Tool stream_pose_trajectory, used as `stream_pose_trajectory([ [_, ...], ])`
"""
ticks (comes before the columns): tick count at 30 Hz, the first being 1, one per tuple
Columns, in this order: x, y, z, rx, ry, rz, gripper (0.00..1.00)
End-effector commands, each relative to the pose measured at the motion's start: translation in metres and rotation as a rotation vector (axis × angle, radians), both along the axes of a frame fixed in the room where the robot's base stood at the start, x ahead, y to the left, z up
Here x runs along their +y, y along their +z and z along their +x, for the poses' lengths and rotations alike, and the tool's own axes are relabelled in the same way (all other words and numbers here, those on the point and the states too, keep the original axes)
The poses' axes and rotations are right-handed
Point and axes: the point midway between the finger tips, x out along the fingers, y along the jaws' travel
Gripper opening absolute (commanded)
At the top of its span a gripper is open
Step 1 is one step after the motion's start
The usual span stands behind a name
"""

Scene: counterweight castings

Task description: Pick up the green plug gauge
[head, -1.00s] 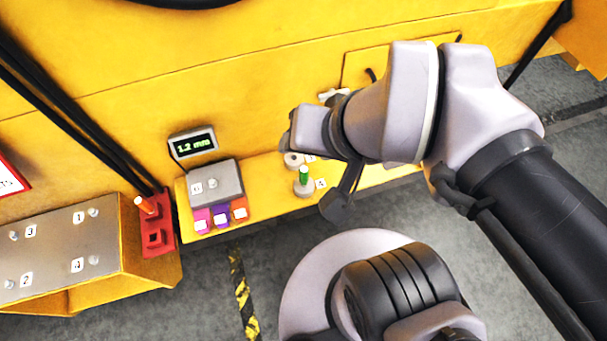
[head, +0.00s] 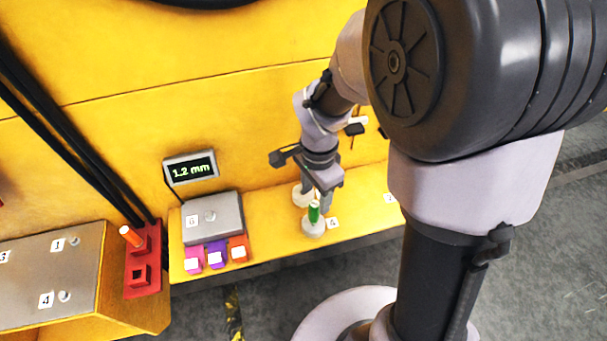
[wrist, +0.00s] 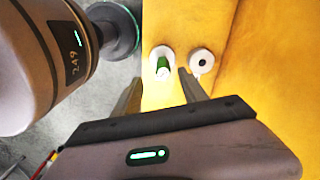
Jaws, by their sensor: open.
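The green plug gauge (head: 314,212) stands upright in a pale round base on the yellow ledge, beside the label "4". In the wrist view the green plug gauge (wrist: 162,66) shows between and just beyond the fingertips, nearer the left finger's line. My gripper (head: 316,192) is open and empty, just behind and above the gauge in the head view. In the wrist view my gripper (wrist: 158,80) has its two fingers apart, pointing toward the ledge. I cannot tell whether a finger touches the gauge.
A second pale round holder (wrist: 201,62) with a dark hole sits beside the gauge. A grey block (head: 212,217) with coloured tabs and a 1.2 mm display (head: 190,168) stand left. A red holder (head: 143,262) carries an orange plug. The yellow ledge (head: 270,222) is clear between.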

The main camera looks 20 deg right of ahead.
Motion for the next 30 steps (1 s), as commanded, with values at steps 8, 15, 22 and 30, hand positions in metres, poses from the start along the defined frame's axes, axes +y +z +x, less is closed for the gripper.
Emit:
stream_pose_trajectory([
  [8, 0.0, -0.048, 0.0, -0.001, 0.001, 0.0, 0.51],
  [15, -0.002, -0.089, 0.006, 0.002, 0.001, -0.001, 0.51],
  [22, -0.002, -0.097, 0.007, -0.001, 0.001, 0.0, 0.51],
  [30, -0.002, -0.097, 0.007, -0.001, 0.001, 0.0, 0.03],
])
